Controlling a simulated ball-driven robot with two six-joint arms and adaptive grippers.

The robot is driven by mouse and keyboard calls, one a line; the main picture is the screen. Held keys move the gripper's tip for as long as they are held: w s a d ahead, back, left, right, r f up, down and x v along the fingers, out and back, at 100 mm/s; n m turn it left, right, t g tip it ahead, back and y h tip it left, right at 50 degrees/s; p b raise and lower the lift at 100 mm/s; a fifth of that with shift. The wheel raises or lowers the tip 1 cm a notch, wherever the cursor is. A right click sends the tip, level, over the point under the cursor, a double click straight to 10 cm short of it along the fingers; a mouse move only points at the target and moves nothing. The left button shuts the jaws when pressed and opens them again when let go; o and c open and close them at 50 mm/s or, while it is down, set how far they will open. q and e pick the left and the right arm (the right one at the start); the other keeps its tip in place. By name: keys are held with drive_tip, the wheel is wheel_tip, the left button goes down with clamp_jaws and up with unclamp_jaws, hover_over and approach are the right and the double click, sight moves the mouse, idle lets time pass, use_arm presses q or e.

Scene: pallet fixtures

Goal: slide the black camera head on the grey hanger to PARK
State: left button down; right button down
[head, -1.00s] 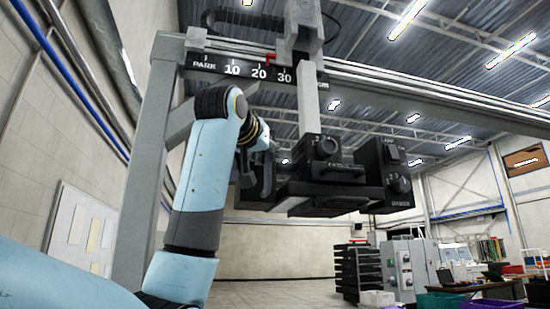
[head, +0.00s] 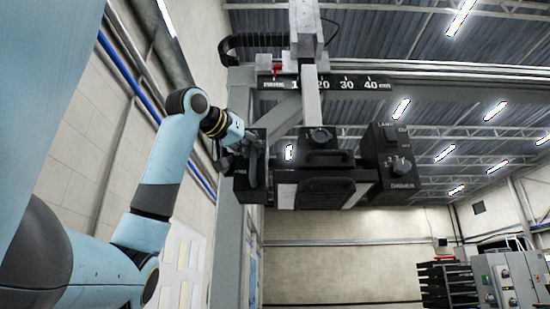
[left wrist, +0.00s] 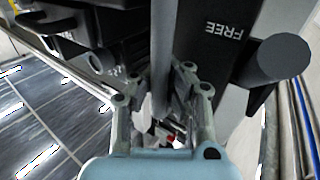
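The black camera head (head: 325,185) hangs under the grey hanger (head: 312,100), below the overhead rail. A red pointer (head: 277,70) left of the hanger stands at the PARK end of the black scale (head: 355,81). The hanger covers part of the 10 mark. My left gripper (head: 254,158) is at the left side of the camera head. In the left wrist view its fingers (left wrist: 160,72) are on both sides of a grey bar (left wrist: 163,45) and appear closed on it; the contact is partly hidden. A black plate marked FREE (left wrist: 222,40) is beside it. My right gripper is not in view.
A grey post (head: 228,230) stands behind the gripper at the left. A black cable chain (head: 250,41) lies above the rail, left of the hanger. Below the camera head there is free room. Cabinets (head: 505,275) and a black rack (head: 447,285) stand far off at right.

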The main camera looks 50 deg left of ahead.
use_arm(q)
drive_tip(key=shift+s+a+f, duration=0.1)
drive_tip(key=shift+s+f, duration=0.05)
drive_tip(key=shift+f, duration=0.2)
drive_tip(key=shift+r, duration=0.15)
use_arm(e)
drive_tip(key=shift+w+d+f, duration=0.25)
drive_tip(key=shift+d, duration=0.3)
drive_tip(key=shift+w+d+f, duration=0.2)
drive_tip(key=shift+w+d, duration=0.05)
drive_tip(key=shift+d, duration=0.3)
use_arm(q)
drive_tip(key=c, duration=1.4)
unclamp_jaws()
drive_tip(key=shift+s+a+r, duration=0.15)
drive_tip(key=shift+s+r, duration=0.05)
drive_tip(key=shift+s, duration=0.4)
drive_tip(key=shift+o, duration=0.7)
drive_tip(key=v, duration=0.7)
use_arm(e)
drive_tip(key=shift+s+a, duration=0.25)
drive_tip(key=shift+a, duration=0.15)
